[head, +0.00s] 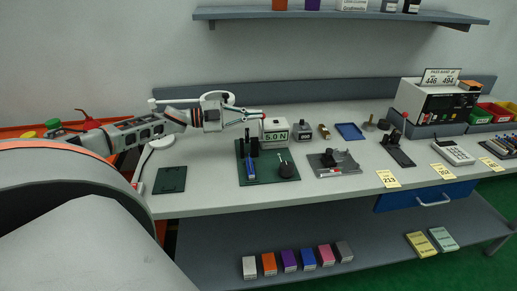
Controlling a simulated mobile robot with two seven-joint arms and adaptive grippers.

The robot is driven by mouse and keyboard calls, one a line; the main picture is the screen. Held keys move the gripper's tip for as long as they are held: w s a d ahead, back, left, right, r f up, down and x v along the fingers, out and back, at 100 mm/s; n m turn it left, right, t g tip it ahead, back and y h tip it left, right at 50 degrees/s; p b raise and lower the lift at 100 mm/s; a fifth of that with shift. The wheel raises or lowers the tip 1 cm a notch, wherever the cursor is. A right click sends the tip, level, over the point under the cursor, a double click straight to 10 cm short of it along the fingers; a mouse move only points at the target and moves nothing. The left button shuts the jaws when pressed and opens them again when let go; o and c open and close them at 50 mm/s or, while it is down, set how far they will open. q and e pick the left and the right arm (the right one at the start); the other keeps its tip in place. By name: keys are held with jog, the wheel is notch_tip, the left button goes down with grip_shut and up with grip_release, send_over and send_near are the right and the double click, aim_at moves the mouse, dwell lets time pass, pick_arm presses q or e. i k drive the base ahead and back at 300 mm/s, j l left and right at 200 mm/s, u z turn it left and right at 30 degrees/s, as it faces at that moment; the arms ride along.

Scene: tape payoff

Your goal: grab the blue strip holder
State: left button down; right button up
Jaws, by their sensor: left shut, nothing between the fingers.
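The blue strip holder appears to be the narrow blue piece (250,168) on the dark green mat (285,163), just in front of a black upright part. It is small here, so its exact shape is hard to tell. My left gripper (258,116) is shut and empty. In the picture it shows above and behind the blue piece, in front of the wall side of the bench and by the "5.0 N" box (275,131). It appears apart from the blue piece. My right gripper is not in view.
A grey fixture (334,162) is to the right, and a flat dark green plate (171,180) to the left. A blue tray (350,131) lies farther back. The bench front between the plate and mat is clear.

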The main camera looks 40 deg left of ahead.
aim_at(250, 167)
jog(key=k+j, duration=0.2)
jog(key=k, duration=1)
